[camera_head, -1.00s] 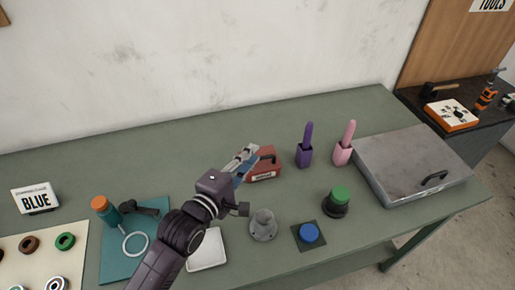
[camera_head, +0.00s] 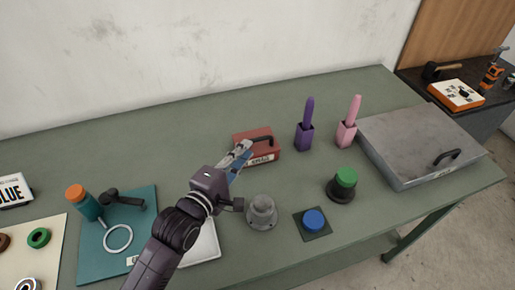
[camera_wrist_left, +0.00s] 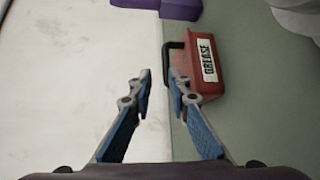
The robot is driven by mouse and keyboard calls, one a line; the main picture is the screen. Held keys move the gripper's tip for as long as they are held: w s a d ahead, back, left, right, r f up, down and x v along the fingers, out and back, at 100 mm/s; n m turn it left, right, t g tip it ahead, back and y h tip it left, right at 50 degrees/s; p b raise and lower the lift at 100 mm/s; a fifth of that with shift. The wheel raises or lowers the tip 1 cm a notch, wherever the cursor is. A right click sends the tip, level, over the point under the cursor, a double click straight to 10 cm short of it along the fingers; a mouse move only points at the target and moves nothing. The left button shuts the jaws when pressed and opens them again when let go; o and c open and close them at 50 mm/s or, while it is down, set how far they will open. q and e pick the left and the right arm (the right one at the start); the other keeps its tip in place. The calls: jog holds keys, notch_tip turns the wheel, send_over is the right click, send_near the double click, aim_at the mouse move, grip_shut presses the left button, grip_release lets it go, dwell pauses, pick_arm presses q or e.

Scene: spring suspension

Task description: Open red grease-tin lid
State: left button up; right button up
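The red grease tin (camera_head: 271,154) sits on the green table with its lid down and a black handle (camera_head: 262,140) on top. It also shows in the left wrist view (camera_wrist_left: 208,88), with a white label reading GREASE. My left gripper (camera_head: 242,152) is at the tin's left front in the head view and hides part of it. In the left wrist view the left gripper (camera_wrist_left: 159,85) is open, its two blue-padded fingers apart with nothing between them. The tin and its handle lie just beyond the right finger there. My right gripper is not in view.
A purple holder (camera_head: 304,136) and a pink holder (camera_head: 346,133) stand right of the tin. A grey metal box (camera_head: 415,140) is farther right. A grey knob (camera_head: 262,212), a green button (camera_head: 345,178) and a blue button (camera_head: 313,220) are in front. The table behind the tin is clear.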

aim_at(258, 138)
pick_arm(q)
jog(key=shift+f, duration=0.6)
jog(key=shift+p+x, duration=0.4)
jog(key=shift+x, duration=3.5)
grip_shut()
